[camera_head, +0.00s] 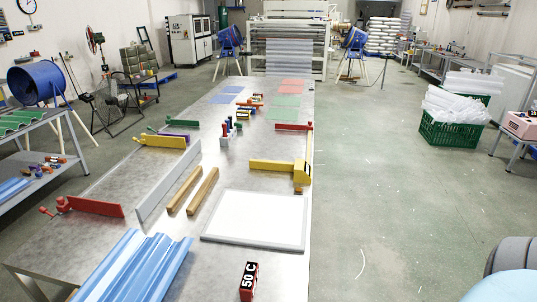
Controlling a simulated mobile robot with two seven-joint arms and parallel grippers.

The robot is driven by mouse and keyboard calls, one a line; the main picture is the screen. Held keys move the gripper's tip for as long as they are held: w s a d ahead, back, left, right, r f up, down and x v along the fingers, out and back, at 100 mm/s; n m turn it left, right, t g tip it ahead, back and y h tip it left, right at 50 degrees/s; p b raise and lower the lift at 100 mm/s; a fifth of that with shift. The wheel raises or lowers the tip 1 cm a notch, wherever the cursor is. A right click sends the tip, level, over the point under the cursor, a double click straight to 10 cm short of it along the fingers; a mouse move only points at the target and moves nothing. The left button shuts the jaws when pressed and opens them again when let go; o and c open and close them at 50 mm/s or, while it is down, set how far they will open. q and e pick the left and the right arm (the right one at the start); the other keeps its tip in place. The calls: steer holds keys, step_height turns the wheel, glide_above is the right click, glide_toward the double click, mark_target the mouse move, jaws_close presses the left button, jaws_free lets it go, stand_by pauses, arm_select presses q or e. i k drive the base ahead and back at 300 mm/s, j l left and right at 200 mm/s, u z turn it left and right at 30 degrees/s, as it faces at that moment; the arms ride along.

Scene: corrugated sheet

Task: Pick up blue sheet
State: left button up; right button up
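A light blue corrugated sheet (135,268) lies at the near left end of the long metal table (215,265), its ridges running away from me. Its near end is cut off by the bottom of the picture. Small flat blue sheets (226,96) lie farther back on the same table. More blue corrugated sheeting (12,188) rests on the lower level of the left rack. Neither of my grippers shows in the head view.
A framed white panel (255,219), two wooden bars (202,190), a grey bar (168,182), a red clamp (95,207) and a yellow clamp (300,173) occupy the table. A black-and-red block marked "50 C" (249,282) stands near the front. The floor at right is largely clear.

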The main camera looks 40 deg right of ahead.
mark_target(140, 267)
steer(key=i+j, duration=0.25)
steer(key=i, duration=0.25)
steer(key=i+j+z, duration=0.15)
steer(key=i, duration=0.35)
steer(key=j, duration=0.1)
